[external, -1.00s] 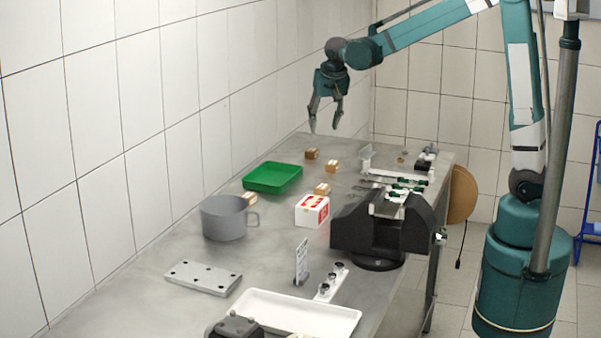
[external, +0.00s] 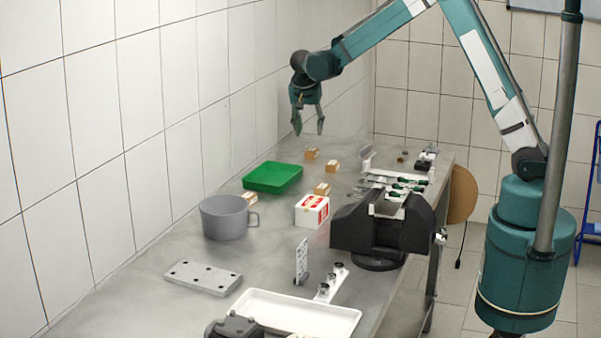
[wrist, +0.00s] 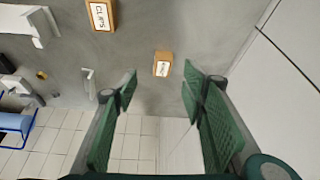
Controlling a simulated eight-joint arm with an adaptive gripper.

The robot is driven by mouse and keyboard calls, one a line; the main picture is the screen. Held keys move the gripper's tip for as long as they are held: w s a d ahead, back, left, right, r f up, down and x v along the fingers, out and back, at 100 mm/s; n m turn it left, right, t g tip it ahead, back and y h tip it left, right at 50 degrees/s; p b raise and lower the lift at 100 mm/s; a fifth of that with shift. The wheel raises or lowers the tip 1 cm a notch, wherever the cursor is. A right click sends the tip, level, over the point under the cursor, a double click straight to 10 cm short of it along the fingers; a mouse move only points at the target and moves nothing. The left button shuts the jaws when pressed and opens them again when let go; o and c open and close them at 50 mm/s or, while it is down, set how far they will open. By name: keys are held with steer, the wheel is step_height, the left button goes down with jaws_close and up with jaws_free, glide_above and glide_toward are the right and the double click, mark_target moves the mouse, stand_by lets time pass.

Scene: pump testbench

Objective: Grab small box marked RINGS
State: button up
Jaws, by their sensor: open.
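My gripper (external: 309,128) is open and empty, pointing down above the far end of the bench. In the external view a small brown box (external: 312,154) lies just below its fingertips, apart from them. In the wrist view a small brown box with a white label (wrist: 162,64) shows between and just ahead of the fingertips (wrist: 160,76); its lettering is too small to read surely. Another brown box (wrist: 101,15) at the top left reads CLIPS. More small brown boxes (external: 332,166) (external: 322,189) (external: 250,198) stand on the bench; I cannot read RINGS on any.
A green tray (external: 273,178), a grey pot (external: 225,218) and a red-and-white box (external: 312,210) stand nearer on the bench. A black vise-like fixture (external: 385,235) stands at the right edge. The tiled wall (wrist: 292,50) is close on the right in the wrist view.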

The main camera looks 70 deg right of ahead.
mark_target(312, 150)
steer(key=shift+m+g, duration=0.3)
steer(key=shift+m, duration=0.4)
steer(key=d+f, duration=0.1)
steer(key=w+d+f, duration=0.1)
steer(key=d+f+p, duration=0.1)
steer(key=shift+w+d, duration=0.2)
steer(key=shift+w, duration=0.1)
steer(key=shift+x, duration=1.25)
steer(key=shift+d, duration=0.1)
steer(key=shift+x, duration=2.55)
steer(key=c, duration=0.9)
